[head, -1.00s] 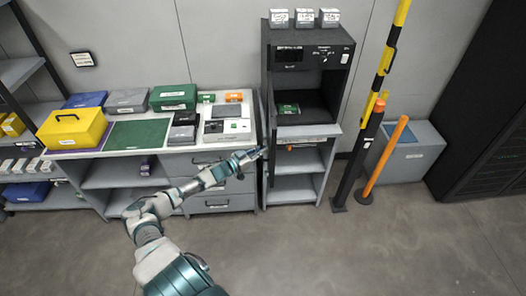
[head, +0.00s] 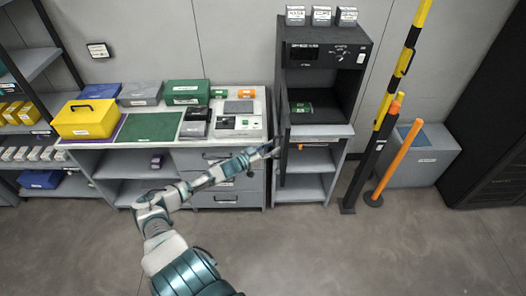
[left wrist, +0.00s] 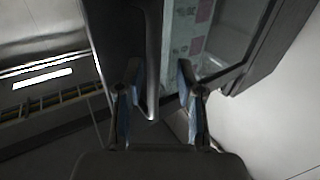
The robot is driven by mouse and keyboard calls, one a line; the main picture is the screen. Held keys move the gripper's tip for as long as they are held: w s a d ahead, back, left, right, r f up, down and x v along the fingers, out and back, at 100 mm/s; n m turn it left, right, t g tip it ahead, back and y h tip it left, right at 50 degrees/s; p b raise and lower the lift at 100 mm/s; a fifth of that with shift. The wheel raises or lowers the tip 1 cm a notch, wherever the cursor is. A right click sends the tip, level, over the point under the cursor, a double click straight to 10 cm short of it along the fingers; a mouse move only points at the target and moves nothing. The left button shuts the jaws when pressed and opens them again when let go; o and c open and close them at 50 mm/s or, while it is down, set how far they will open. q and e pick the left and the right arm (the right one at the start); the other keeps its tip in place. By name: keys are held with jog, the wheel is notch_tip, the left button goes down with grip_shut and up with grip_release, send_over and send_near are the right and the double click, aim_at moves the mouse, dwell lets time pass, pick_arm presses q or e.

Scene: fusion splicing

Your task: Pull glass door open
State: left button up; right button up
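The dark cabinet (head: 321,55) stands right of the workbench with its front compartment exposed. Its narrow dark door (head: 284,150) shows almost edge-on at the cabinet's left side. In the left wrist view, a glass pane (left wrist: 190,35) in a dark frame is close by, with a vertical handle-like bar (left wrist: 153,60) beside it. My left gripper (head: 274,150) is at the door's left side. In the left wrist view its fingers (left wrist: 158,92) are apart, with the bar's lower end between them; contact cannot be told. My right gripper is out of view.
A green item (head: 301,108) lies in the compartment. The workbench (head: 85,154) on the left holds boxes, a green mat (head: 152,127) and devices. Black-yellow and orange posts (head: 391,160) stand right of the cabinet. The floor in front is clear.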

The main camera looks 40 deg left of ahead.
pick_arm(q)
jog(key=s+a, duration=0.2)
jog(key=s, duration=0.9)
jog(key=shift+s+a, duration=0.2)
jog(key=shift+s, duration=0.05)
jog(key=shift+f, duration=0.1)
jog(key=shift+a+f, duration=0.15)
jog(key=shift+a, duration=0.05)
